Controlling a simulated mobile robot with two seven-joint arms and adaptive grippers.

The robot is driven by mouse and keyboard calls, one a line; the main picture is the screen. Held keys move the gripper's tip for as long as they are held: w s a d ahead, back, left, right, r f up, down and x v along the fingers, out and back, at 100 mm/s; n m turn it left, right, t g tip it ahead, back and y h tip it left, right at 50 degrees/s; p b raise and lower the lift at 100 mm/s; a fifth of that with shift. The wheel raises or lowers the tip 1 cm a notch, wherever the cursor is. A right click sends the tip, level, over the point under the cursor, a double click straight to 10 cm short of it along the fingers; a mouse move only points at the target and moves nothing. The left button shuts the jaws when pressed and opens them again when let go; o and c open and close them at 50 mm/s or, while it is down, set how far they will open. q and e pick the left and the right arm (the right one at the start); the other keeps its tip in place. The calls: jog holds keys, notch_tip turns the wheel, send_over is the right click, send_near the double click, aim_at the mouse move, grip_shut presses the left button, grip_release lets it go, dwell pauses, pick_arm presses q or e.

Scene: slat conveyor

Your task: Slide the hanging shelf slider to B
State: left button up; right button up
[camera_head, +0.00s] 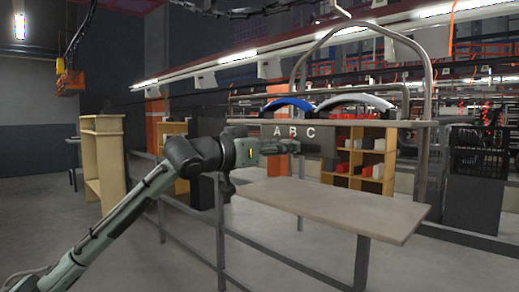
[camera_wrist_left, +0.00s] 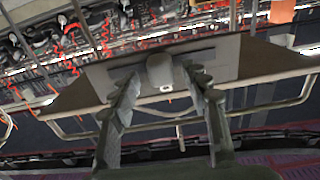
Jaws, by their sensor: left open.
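A dark panel with the white letters A, B and C (camera_head: 294,132) hangs on the front of the hanging shelf (camera_head: 385,123). My left gripper (camera_head: 316,147) is in front of this panel, below the letters, and hides part of it. In the left wrist view the slider (camera_wrist_left: 160,70) is a grey rounded knob on a light plate with a dark slot, near the slot's middle. My left gripper (camera_wrist_left: 162,84) is open, with one finger on each side of the knob; contact cannot be told. The letters do not show in this view. My right gripper is not in view.
A blue arch (camera_head: 287,103) and a white arch (camera_head: 355,101) stand on the shelf. A brown tabletop (camera_head: 335,208) extends below and in front of it. Grey railings (camera_head: 190,212) run near my arm. A wooden cabinet (camera_head: 104,160) stands at the left.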

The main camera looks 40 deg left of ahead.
pick_arm(q)
jog(key=s, duration=1.1)
jog(key=shift+a, duration=0.45)
jog(key=w+a+f+n+g+y, duration=0.15)
jog(key=f+g, duration=0.25)
jog(key=f, duration=1.4)
jog(key=w+a+f+n+g+y, duration=0.1)
jog(key=w+a+f+g+y, duration=0.15)
jog(key=f, duration=1.55)
jog(key=s+d+f+g, duration=0.2)
jog(key=s+d+f, duration=0.1)
jog(key=f, duration=0.6)
jog(key=s+d+f+g, duration=0.2)
jog(key=s+d+f, duration=0.1)
jog(key=f, duration=0.5)
jog(key=s+d+f+m+g+h, duration=0.1)
jog(key=s+d+f+m+g, duration=0.2)
jog(key=s+d+f, duration=0.9)
notch_tip(320, 180, down, 4)
jog(key=shift+s+f+g, duration=0.15)
jog(key=shift+s+g, duration=0.5)
jog(key=shift+s, duration=0.4)
